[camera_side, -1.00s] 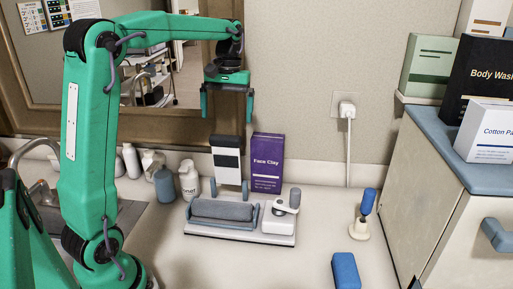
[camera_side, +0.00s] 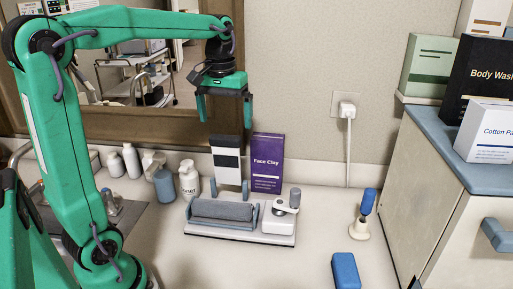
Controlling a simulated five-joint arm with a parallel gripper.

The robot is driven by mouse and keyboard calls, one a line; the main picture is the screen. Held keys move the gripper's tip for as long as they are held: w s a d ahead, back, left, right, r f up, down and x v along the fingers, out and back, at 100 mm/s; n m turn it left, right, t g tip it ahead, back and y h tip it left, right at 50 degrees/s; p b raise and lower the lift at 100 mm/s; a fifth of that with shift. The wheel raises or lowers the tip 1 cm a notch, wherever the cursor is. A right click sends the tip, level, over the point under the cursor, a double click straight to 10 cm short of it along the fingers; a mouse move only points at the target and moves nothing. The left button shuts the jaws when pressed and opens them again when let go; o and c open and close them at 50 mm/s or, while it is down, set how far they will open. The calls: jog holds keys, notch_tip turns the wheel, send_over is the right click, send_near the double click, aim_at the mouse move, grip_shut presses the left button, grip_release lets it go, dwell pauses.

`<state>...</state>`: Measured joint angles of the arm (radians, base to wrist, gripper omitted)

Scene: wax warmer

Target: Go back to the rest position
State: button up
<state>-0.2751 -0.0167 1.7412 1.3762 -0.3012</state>
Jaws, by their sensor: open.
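My gripper (camera_side: 225,117) hangs in the upper middle of the side view, with its two green fingers apart and pointing down. Nothing is between them. It is in the air in front of the mirror's frame and the wall, and in the picture it shows just above a white and dark upright panel (camera_side: 227,160). The wax warmer unit (camera_side: 240,236) stands below on the counter, with a grey roller (camera_side: 222,210) at its left and a white pot with a lever (camera_side: 280,218) at its right.
A purple Face Clay box (camera_side: 267,163) stands behind the unit. White bottles (camera_side: 189,180) and a blue-grey bottle (camera_side: 164,186) are at the left. A blue-handled tool in a holder (camera_side: 361,222) and a blue block (camera_side: 346,271) are at the right, near a cabinet (camera_side: 432,190).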

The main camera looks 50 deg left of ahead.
jog(key=s+d+f+m+t, duration=0.2)
jog(key=s+d+m, duration=0.1)
jog(key=s+d, duration=0.2)
jog(key=s+d+f+m+t, duration=0.3)
jog(key=s+d, duration=0.2)
jog(key=s, duration=0.3)
jog(key=shift+s+f+m, duration=0.2)
jog(key=shift+f+m, duration=0.1)
jog(key=shift+f, duration=0.05)
dwell(1.3)
